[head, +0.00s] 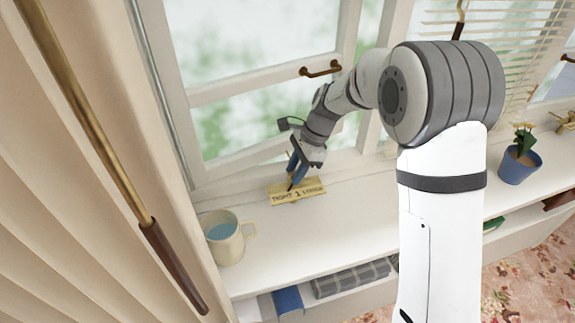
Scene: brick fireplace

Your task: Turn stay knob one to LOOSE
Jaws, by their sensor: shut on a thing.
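A yellow label plate (297,191) marked with a 1 lies on the white window sill below the window. The word left of the 1 looks like TIGHT; the word to its right is too small to read surely. My gripper (293,182) reaches down to the plate from above, its blue fingers at the plate's upper edge. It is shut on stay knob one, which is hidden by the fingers. I cannot tell which way the knob points.
A cream mug (228,240) with blue contents stands left of the plate. A blue plant pot (519,164) stands at the right. A window handle (320,70) is above. A brown-tipped rod (170,262) hangs at the left. The sill between plate and front edge is clear.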

